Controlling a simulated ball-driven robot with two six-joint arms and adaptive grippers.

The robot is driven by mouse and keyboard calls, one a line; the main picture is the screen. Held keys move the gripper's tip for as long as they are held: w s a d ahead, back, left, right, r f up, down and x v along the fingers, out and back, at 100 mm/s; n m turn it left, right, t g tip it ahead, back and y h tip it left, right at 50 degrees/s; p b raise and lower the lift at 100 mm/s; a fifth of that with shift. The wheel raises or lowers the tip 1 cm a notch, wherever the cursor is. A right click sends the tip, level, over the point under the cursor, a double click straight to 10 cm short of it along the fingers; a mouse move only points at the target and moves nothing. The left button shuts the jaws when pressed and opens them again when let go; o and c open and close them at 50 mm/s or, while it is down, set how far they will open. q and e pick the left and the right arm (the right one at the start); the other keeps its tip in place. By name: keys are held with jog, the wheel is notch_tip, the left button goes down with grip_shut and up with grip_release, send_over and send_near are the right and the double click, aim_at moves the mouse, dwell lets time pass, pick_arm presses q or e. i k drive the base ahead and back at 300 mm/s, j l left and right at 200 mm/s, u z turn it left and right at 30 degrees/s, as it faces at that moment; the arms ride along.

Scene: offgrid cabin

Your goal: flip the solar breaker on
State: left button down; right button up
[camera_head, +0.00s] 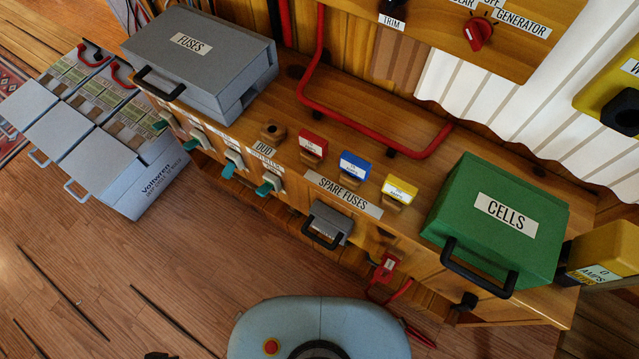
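Several switches with teal levers line the front edge of the wooden shelf: a first switch (165,122), a second (197,141), a third (232,161) and a fourth (269,184). Their small labels are too small to read, so I cannot tell which is the solar breaker. A red rotary knob (478,32) on the wall panel sits below labels reading "OFF" and "GENERATOR"; the label to their left is cut off, ending in "LAR". Neither gripper can be made out; a small dark shape at the bottom edge is too cut off to identify.
A grey "FUSES" box (200,65) and a green "CELLS" box (497,222) stand on the wooden shelf (340,105). Red, blue and yellow spare fuses sit between them. An open battery case (150,178) stands on the left floor. The wooden floor in front is mostly clear.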

aim_at(229, 170)
jog(key=k+j+u, duration=0.35)
jog(key=j+u, duration=0.3)
jog(key=j, duration=2.3)
